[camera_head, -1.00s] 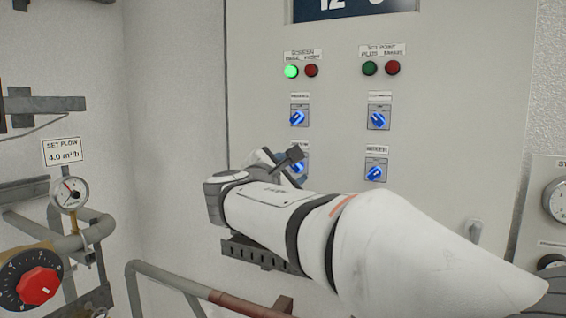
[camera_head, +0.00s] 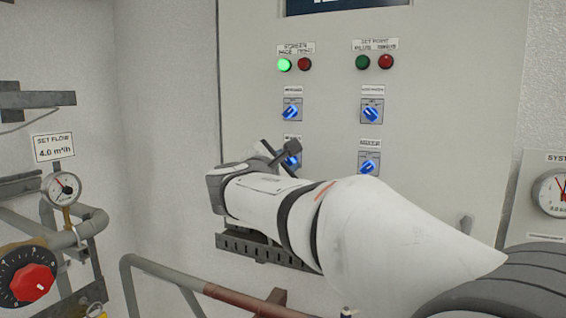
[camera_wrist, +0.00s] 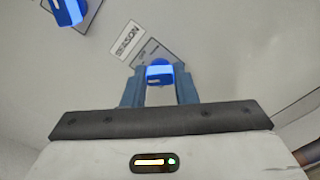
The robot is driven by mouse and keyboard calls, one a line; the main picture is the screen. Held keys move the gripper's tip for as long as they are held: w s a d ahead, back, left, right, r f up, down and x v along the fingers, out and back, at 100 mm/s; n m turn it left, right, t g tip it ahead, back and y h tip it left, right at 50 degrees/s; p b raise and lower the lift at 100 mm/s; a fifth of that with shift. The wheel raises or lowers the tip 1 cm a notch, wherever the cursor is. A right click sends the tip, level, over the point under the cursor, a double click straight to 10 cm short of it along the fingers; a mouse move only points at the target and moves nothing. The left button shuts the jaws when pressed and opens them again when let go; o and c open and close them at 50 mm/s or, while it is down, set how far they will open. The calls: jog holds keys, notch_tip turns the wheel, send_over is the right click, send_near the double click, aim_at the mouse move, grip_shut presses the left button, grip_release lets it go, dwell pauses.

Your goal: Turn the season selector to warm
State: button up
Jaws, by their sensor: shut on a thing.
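The season selector is a blue knob on a small grey plate on the cabinet front. In the wrist view the knob (camera_wrist: 160,74) sits between my fingertips, below a label reading SEASON (camera_wrist: 127,41). My gripper (camera_wrist: 160,82) is shut on the knob, with one finger on each side. In the head view the selector (camera_head: 293,160) is the lower left knob, partly covered by my gripper (camera_head: 291,156). The selector's position marks are too small and covered to read.
Other blue selectors sit above (camera_head: 291,112), to the upper right (camera_head: 371,113) and to the right (camera_head: 368,163). A pipe rail (camera_head: 165,276), gauge (camera_head: 61,188) and red knob (camera_head: 38,282) lie left.

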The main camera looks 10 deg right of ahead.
jog(key=shift+d, duration=0.2)
jog(key=shift+c, duration=0.4)
jog(key=shift+a+f, duration=0.1)
jog(key=shift+a, duration=0.1)
jog(key=m+b, duration=0.9)
jog(key=b, duration=0.2)
jog(key=m+b, duration=0.8)
jog(key=b, duration=0.3)
jog(key=shift+f+m, duration=0.2)
jog(key=shift+m, duration=0.2)
jog(key=o, duration=1)
jog(key=shift+r, duration=0.15)
